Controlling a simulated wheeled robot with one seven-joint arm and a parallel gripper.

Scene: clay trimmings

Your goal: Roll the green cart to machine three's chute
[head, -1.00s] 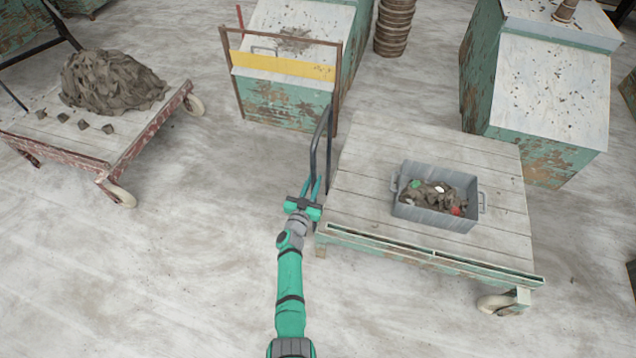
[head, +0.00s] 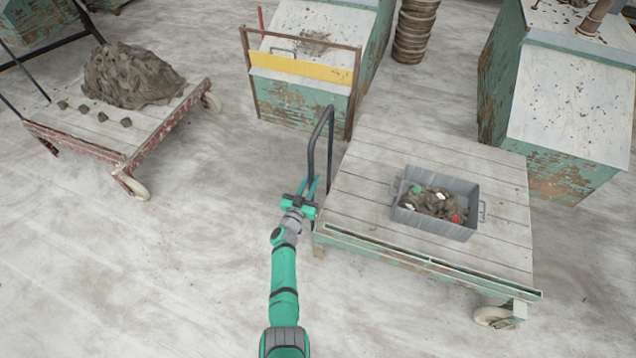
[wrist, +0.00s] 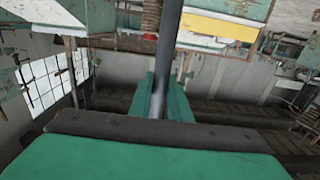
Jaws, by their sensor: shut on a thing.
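The green cart (head: 350,195) has a pale plank deck and a chipped green front edge, and stands right of centre in the head view. Its dark bent handle (head: 331,140) rises at the deck's left side. My gripper (head: 312,190) is shut on this handle. In the wrist view the handle bar (wrist: 168,55) runs down between the green fingers (wrist: 160,98). A green machine (head: 300,105) with a yellow-barred frame stands behind the handle, and another green machine (head: 565,110) stands at the right. I see no number on either, so I cannot tell which is machine three.
A grey bin (head: 432,228) of clay scraps sits on the green cart's deck. A red cart (head: 105,150) with a clay heap (head: 130,75) stands at the left. A stack of brown rings (head: 414,30) stands at the back. The floor between the carts is clear.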

